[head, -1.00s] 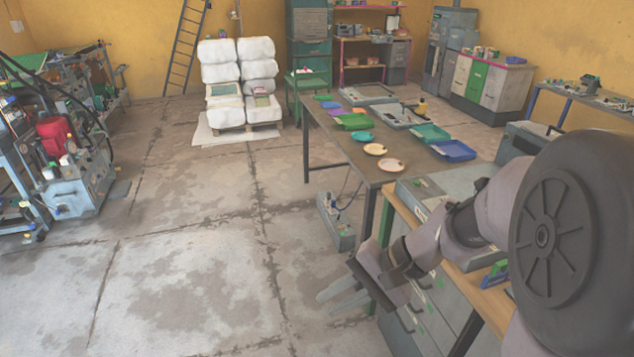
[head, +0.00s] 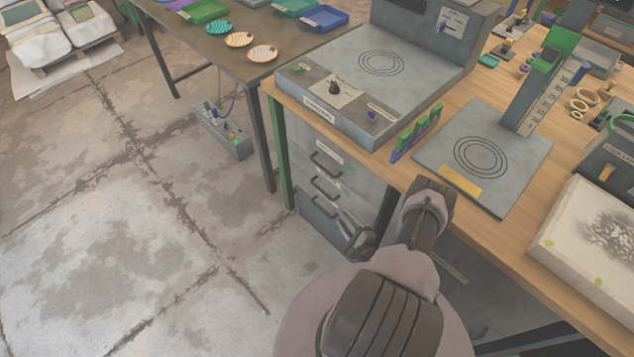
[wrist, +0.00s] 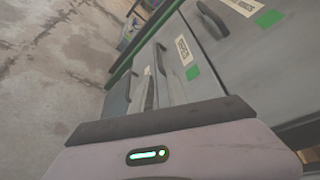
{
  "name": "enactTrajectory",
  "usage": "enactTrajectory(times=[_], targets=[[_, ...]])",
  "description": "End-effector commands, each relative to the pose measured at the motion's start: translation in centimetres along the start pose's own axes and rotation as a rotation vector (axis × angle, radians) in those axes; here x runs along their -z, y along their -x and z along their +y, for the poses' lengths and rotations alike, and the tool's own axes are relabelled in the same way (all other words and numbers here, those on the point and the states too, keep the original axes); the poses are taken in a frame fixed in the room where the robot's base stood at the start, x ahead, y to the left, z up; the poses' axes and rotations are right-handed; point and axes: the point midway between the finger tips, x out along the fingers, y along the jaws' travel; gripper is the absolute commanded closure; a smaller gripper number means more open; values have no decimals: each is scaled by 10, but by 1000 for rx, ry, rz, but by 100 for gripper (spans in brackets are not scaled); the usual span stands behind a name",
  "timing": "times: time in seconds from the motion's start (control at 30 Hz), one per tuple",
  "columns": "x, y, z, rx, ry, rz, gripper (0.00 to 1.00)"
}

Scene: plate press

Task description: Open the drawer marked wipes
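A grey cabinet under the wooden bench has three stacked drawers with dark bar handles. The middle drawer (head: 325,188) looks closed; in the wrist view its handle (wrist: 161,58) lies beside a short label (wrist: 184,50) that seems to read wipes, though it is blurred. The upper drawer (head: 328,160) and the lower drawer (head: 322,212) look closed too. My gripper (wrist: 160,90) is in front of the cabinet with its two fingers apart and nothing seen between them. In the head view my gripper (head: 362,242) is low by the cabinet's right side, partly hidden by my arm.
A grey press base (head: 420,65) and a plate stand (head: 490,155) are on the wooden bench above the drawers. A dark table (head: 225,60) with small plates stands behind. A grey box (head: 225,135) sits on the floor.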

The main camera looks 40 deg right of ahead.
Motion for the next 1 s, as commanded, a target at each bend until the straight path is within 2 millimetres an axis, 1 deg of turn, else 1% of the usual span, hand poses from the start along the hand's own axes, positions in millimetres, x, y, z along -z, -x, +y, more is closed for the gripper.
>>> enactTrajectory(times=[0.03,0.2,0.4,0.5,0.6,0.7,0.83,1.0], targets=[[0,-12,3,-2,5,-8,80],[0,-62,5,-2,5,-11,80],[-2,-110,4,-1,4,-11,80],[-2,-130,4,-1,3,-11,80],[-2,-145,3,-1,2,-9,80],[-2,-156,2,-1,2,-8,80],[-3,-163,1,-2,0,-8,80],[-4,-164,0,-2,0,-7,80]])
